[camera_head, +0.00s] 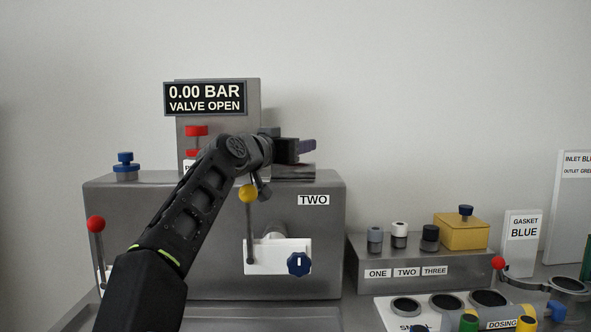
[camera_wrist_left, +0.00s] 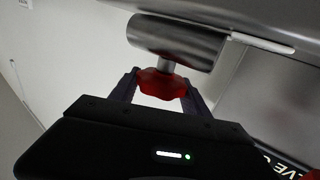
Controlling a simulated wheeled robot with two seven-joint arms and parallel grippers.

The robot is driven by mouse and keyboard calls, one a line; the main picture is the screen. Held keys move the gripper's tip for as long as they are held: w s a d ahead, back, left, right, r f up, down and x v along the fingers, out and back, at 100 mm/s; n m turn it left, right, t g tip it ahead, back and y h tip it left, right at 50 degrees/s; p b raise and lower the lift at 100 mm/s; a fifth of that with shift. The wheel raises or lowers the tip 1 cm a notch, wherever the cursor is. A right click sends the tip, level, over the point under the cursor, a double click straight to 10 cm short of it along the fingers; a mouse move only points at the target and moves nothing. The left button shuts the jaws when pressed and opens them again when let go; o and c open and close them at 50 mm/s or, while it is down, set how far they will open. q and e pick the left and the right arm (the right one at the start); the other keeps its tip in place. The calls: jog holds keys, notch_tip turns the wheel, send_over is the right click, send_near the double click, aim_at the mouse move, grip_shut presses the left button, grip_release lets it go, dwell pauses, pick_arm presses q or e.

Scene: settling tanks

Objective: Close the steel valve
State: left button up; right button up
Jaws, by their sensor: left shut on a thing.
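In the left wrist view a red lobed handwheel (camera_wrist_left: 162,84) sits on a short stem from a steel cylindrical body (camera_wrist_left: 178,42). My left gripper (camera_wrist_left: 160,88) is shut on this red handwheel, one finger on each side of it. In the head view my left gripper (camera_head: 304,148) is above the right part of the grey tank cabinet, beside the sign post. The handwheel is hidden there. The black sign (camera_head: 205,98) reads "0.00 BAR VALVE OPEN". My right gripper is not in view.
The cabinet (camera_head: 325,245) labelled TWO carries a yellow-knobbed lever (camera_head: 248,195) and a dark blue knob (camera_head: 299,264). A red-knobbed lever (camera_head: 96,224) stands at left, red knobs (camera_head: 196,130) below the sign. A yellow box (camera_head: 462,232) and several small parts stand at right.

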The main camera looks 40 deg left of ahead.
pick_arm(q)
jog(key=shift+f+m+h, duration=0.3)
jog(key=shift+f, duration=0.2)
jog(key=shift+r+h, duration=0.1)
jog(key=shift+h, duration=0.2)
jog(key=shift+a+r+m+h+p, duration=0.15)
jog(key=shift+m+h+p, duration=0.25)
jog(key=shift+m+h, duration=0.35)
jog(key=m+g+h+p, duration=0.1)
jog(key=m+h+p, duration=0.1)
jog(key=p, duration=0.3)
jog(key=m+g+h+p, duration=0.1)
jog(key=m+h+p, duration=0.1)
jog(key=h+p, duration=0.3)
jog(key=m+g+h+p, duration=0.1)
jog(key=m+h+p, duration=0.2)
jog(key=p, duration=0.3)
jog(key=shift+s+r+p, duration=0.15)
jog(key=shift+r+p, duration=0.15)
jog(key=shift+p, duration=0.1)
jog(key=shift+d+f+g+h+p, duration=0.2)
jog(key=shift+f+g+h+p, duration=0.05)
jog(key=shift+g+p, duration=0.1)
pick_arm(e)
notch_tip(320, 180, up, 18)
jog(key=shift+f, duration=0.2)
pick_arm(q)
jog(key=o, duration=1.4)
jog(key=shift+s, duration=0.1)
